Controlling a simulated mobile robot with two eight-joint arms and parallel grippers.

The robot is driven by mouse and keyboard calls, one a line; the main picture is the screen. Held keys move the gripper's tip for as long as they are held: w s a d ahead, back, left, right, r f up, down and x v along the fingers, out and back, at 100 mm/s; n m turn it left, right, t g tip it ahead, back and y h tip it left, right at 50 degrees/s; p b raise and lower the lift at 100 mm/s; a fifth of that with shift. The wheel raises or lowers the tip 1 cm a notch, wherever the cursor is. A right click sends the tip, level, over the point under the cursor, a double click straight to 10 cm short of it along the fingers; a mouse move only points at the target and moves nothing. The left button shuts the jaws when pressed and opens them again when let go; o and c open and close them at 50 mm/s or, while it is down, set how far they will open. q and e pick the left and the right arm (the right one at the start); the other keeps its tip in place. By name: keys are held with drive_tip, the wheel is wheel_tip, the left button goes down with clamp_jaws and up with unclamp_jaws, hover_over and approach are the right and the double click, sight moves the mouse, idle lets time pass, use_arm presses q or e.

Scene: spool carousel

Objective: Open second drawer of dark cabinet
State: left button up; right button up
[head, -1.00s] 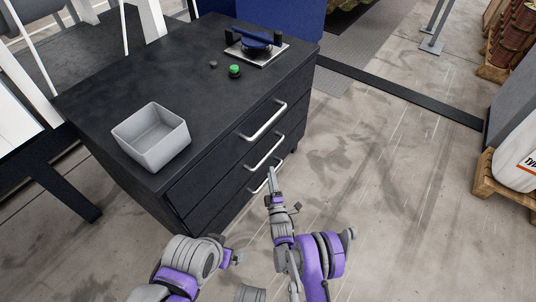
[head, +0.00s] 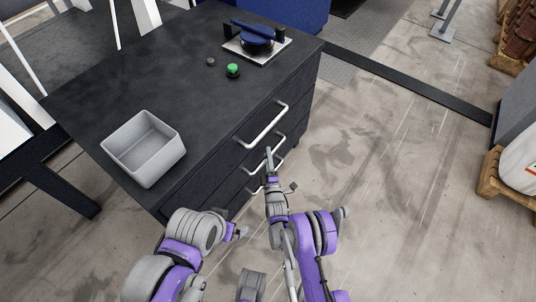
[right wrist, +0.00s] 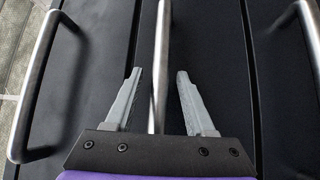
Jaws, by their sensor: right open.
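The dark cabinet (head: 100,60) stands at the left in the head view, with three drawers, all looking closed. Its top drawer handle (head: 262,125) is a metal bar. The second drawer handle (head: 250,168) is partly hidden by my right gripper (head: 269,160). In the right wrist view, my right gripper (right wrist: 159,74) is open, with one finger on each side of the middle handle (right wrist: 161,40). I cannot tell whether a finger touches it.
On the cabinet top are a grey bin (head: 145,150), a green button (head: 233,70) and a blue device on a plate (head: 257,45). Neighbouring handles flank the gripper in the wrist view, left (right wrist: 35,80) and right (right wrist: 312,35).

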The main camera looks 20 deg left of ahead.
clamp_jaws()
idle(1.4)
